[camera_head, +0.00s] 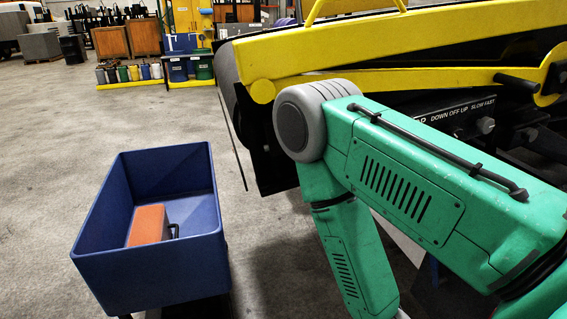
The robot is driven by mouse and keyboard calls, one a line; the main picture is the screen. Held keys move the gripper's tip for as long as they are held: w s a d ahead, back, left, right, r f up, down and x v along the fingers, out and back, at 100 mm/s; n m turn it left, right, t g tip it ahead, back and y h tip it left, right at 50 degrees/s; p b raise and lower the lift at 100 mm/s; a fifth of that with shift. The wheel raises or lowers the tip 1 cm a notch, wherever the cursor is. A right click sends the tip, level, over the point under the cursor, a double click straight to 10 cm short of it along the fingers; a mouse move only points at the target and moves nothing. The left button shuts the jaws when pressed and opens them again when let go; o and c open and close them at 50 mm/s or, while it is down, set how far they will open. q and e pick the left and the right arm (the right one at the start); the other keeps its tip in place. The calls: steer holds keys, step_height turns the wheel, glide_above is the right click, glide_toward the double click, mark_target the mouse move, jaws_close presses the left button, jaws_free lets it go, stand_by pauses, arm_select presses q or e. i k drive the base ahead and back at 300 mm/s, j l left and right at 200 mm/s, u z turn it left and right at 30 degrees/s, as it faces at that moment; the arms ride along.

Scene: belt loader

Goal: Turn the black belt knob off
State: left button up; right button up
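The control panel (455,112) of the belt loader is partly visible below the yellow rail. I cannot make out a black belt knob; my green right arm covers the left and lower part of the panel. That arm comes in from the right, bends at a grey elbow, and runs down out of the bottom edge. Its gripper is out of the picture. My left gripper is also out of view.
A blue open bin (150,283) with an orange box (149,225) inside stands at the lower left, close to my forearm. The loader's yellow frame (400,45) spans the upper right. Concrete floor (60,150) is clear at the left.

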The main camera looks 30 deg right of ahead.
mark_target(456, 132)
steer(key=k+z, duration=0.1)
steer(key=z, duration=1.9)
